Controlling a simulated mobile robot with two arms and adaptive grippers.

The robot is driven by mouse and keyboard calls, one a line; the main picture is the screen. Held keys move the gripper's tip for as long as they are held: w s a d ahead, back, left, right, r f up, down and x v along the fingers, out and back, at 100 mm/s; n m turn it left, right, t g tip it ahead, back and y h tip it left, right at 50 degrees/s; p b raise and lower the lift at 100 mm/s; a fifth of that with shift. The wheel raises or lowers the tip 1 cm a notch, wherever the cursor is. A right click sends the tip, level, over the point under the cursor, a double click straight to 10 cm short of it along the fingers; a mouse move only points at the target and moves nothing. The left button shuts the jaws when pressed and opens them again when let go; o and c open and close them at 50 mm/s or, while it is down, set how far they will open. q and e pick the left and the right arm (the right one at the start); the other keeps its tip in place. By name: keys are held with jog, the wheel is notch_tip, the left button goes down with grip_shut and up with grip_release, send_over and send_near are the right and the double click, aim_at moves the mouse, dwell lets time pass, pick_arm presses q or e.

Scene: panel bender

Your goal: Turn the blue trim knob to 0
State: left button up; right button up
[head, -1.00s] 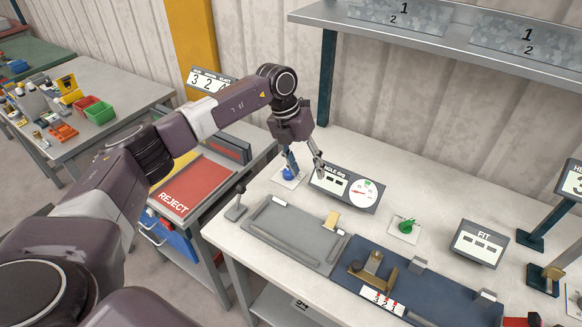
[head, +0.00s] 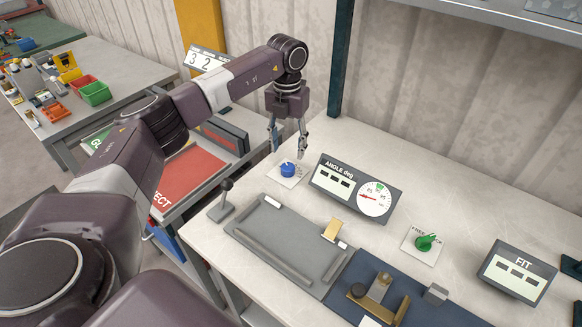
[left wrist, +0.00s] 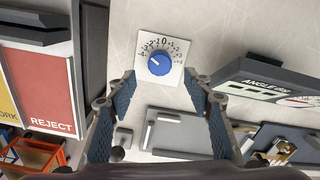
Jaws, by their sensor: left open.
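The blue trim knob (head: 288,170) sits on a white square dial plate (head: 284,180) at the back left of the bench. In the left wrist view the knob (left wrist: 159,62) is round, with scale numbers around its upper side and 0 near the top. A pale mark shows on the knob's left part; its exact reading is too small to tell. My left gripper (head: 288,152) is open and empty, pointing down just above the knob. In the left wrist view its fingers (left wrist: 159,76) stand apart on either side of the knob, not touching it. My right gripper is not in view.
An angle display (head: 355,187) with a round gauge stands right of the knob. A small black-knobbed lever (head: 224,200) and a grey fixture plate (head: 265,240) lie in front. A green knob (head: 425,243) and a FIT display (head: 516,272) are further right.

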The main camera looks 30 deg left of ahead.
aim_at(287, 167)
pick_arm(q)
jog(key=f, duration=0.2)
jog(key=f+p, duration=0.1)
jog(key=f, duration=0.1)
jog(key=f+p, duration=0.1)
jog(key=f, duration=0.1)
jog(key=shift+s+f, duration=0.25)
jog(key=shift+f, duration=0.3)
jog(key=c, duration=1.2)
jog(key=shift+o, duration=0.2)
